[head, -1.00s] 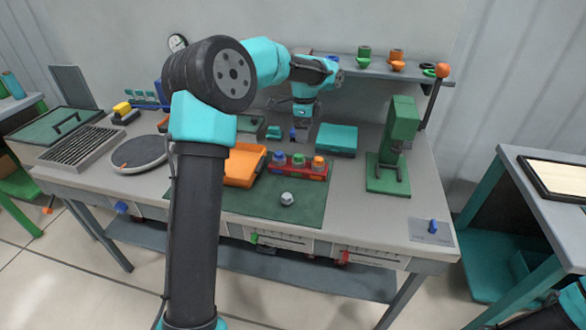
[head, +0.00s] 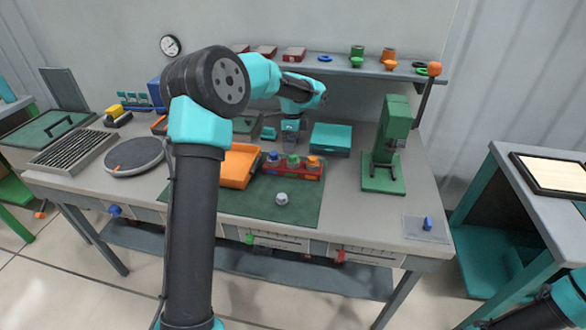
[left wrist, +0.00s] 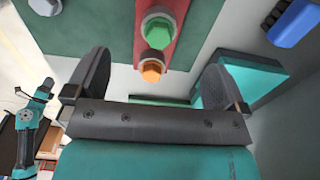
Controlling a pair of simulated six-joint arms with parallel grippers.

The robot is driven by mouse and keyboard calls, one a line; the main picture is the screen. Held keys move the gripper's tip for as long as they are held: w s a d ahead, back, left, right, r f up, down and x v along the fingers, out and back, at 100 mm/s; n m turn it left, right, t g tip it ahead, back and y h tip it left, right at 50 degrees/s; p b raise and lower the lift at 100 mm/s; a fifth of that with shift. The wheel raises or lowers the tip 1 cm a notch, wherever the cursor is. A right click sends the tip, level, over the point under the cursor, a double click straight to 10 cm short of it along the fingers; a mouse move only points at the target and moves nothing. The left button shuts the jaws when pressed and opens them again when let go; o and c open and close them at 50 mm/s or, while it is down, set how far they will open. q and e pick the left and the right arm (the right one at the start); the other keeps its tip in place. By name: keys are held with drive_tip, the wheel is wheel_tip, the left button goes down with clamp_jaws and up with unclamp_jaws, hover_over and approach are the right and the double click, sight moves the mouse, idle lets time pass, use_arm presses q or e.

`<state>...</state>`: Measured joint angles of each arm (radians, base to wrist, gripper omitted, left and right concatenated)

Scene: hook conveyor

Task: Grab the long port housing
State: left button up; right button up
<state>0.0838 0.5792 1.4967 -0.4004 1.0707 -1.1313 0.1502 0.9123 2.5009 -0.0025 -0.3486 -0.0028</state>
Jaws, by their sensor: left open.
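My left gripper (head: 291,141) hangs over the back of the bench, behind the red rack. In the left wrist view its two dark jaws (left wrist: 158,90) stand wide apart with nothing held between them. A blue ribbed part (left wrist: 296,22) lies at the top right there, clear of the jaws. It may be the long port housing, but I cannot tell for sure. In the head view I cannot pick it out behind the gripper and rack. My right arm (head: 566,306) shows at the bottom right corner. A small arm also shows at the left wrist view's edge, its jaws too small to read.
The red rack (head: 296,172) holds blue, green and orange-topped parts. A teal box (head: 331,138) stands right of the gripper, an orange tray (head: 239,168) to its left. A green press (head: 388,150) stands farther right. A pale hex nut (head: 282,199) lies on the green mat (head: 250,207).

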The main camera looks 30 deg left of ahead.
sight(293, 162)
use_arm(q)
wheel_tip(293, 162, down, 5)
drive_tip(key=shift+r, duration=0.1)
idle(0.3)
drive_tip(key=shift+d+f, duration=0.1)
drive_tip(key=shift+f, duration=2.55)
drive_tip(key=c, duration=1.8)
drive_tip(key=shift+r, duration=0.15)
clamp_jaws()
